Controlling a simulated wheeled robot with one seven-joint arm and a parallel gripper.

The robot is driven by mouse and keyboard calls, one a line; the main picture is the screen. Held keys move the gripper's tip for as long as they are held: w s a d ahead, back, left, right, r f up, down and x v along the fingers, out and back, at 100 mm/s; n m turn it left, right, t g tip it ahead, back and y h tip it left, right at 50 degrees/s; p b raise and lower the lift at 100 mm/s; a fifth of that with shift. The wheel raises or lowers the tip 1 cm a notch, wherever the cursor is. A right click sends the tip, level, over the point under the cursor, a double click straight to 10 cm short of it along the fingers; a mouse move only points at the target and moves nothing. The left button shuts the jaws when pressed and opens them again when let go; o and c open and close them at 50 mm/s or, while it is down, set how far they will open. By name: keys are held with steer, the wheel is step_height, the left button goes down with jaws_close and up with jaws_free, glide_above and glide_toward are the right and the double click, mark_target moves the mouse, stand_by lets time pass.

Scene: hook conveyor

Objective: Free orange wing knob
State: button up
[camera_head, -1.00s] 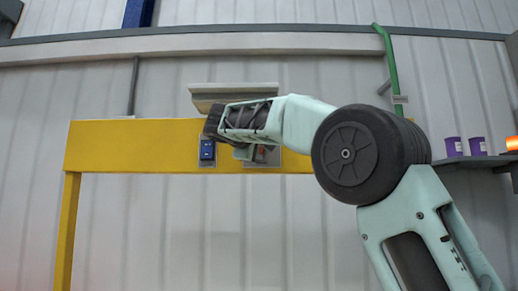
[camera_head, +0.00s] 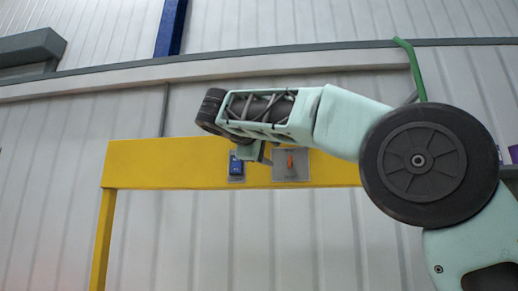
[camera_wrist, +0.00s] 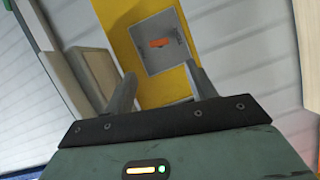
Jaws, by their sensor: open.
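The orange wing knob (camera_head: 290,161) sits on a square grey plate (camera_head: 305,177) fixed to the yellow beam (camera_head: 145,165). In the head view it shows just right of my gripper (camera_head: 262,154), which is partly hidden beneath my arm. In the wrist view the knob (camera_wrist: 158,43) lies crosswise on its plate, beyond the two fingertips and roughly between them. My gripper (camera_wrist: 160,76) is open and empty there, with its fingers apart and clear of the knob.
A blue switch box (camera_head: 236,166) is on the beam left of the knob plate. A pale block (camera_wrist: 92,72) stands beside the left finger in the wrist view. A green pipe (camera_head: 412,68) runs at upper right. The wall below the beam is clear.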

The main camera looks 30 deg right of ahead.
steer(key=v, duration=0.5)
steer(key=shift+s+a+b, duration=0.1)
steer(key=shift+a+b, duration=0.05)
steer(key=shift+b, duration=0.2)
steer(key=s+a+f+n+g+y, duration=0.1)
steer(key=a+f+n+y, duration=0.35)
steer(key=f, duration=1.05)
steer(key=a+f+n+g+y, duration=0.15)
steer(key=a+f+y, duration=0.45)
steer(key=f, duration=0.9)
steer(key=s+a+f+m+g+y, duration=0.1)
steer(key=s+f+g+y, duration=0.1)
steer(key=s+f, duration=1.1)
steer(key=s+a+f+m+g+y, duration=0.2)
steer(key=s+f+g, duration=0.3)
steer(key=s+f, duration=0.9)
steer(key=shift+s+f, duration=0.2)
steer(key=shift+s, duration=0.85)
